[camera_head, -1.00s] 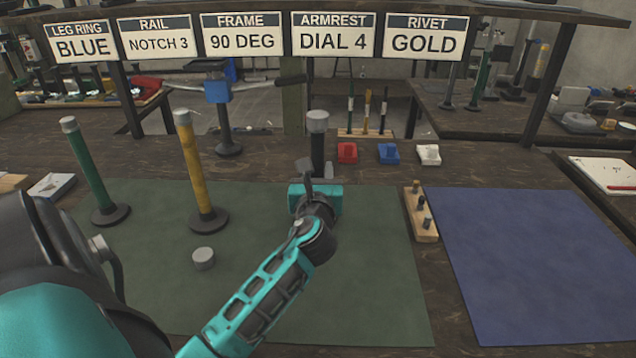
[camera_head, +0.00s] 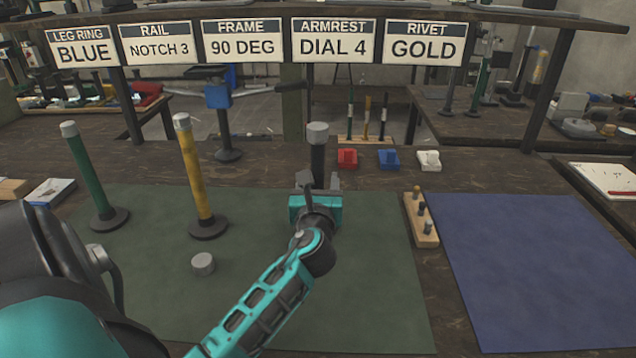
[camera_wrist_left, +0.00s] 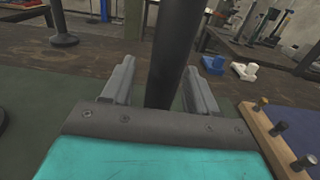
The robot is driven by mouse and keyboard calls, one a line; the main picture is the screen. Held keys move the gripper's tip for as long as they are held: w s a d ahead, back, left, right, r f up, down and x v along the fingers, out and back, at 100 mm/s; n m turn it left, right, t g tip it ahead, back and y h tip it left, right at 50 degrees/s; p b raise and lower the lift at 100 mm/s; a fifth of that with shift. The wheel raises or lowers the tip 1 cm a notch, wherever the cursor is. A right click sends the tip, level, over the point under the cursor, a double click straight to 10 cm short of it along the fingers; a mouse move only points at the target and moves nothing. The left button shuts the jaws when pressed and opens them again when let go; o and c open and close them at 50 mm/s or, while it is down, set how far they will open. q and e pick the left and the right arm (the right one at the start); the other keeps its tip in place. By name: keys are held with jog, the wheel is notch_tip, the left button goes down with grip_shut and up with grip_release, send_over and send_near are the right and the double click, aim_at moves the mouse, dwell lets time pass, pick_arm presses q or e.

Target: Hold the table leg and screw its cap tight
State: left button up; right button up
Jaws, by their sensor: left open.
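A black table leg (camera_head: 318,158) with a grey cap (camera_head: 317,133) on its top stands upright at the back of the green mat. My left gripper (camera_head: 318,182) is at the leg's lower part, and its body hides the leg's base in the head view. In the left wrist view the gripper (camera_wrist_left: 162,88) is open, with one finger on each side of the black leg (camera_wrist_left: 172,45). I cannot tell whether either finger touches it. A loose grey cap (camera_head: 203,263) lies on the mat. My right gripper is not in view.
A green leg (camera_head: 89,175) and a yellow leg (camera_head: 195,170) stand on the left. Red (camera_head: 347,158), blue (camera_head: 388,159) and white (camera_head: 428,160) blocks sit behind the mat. A wooden peg strip (camera_head: 421,218) borders the blue mat (camera_head: 545,265), which is clear.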

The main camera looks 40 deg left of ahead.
pick_arm(q)
jog(key=shift+r, duration=0.2)
jog(key=v, duration=1.2)
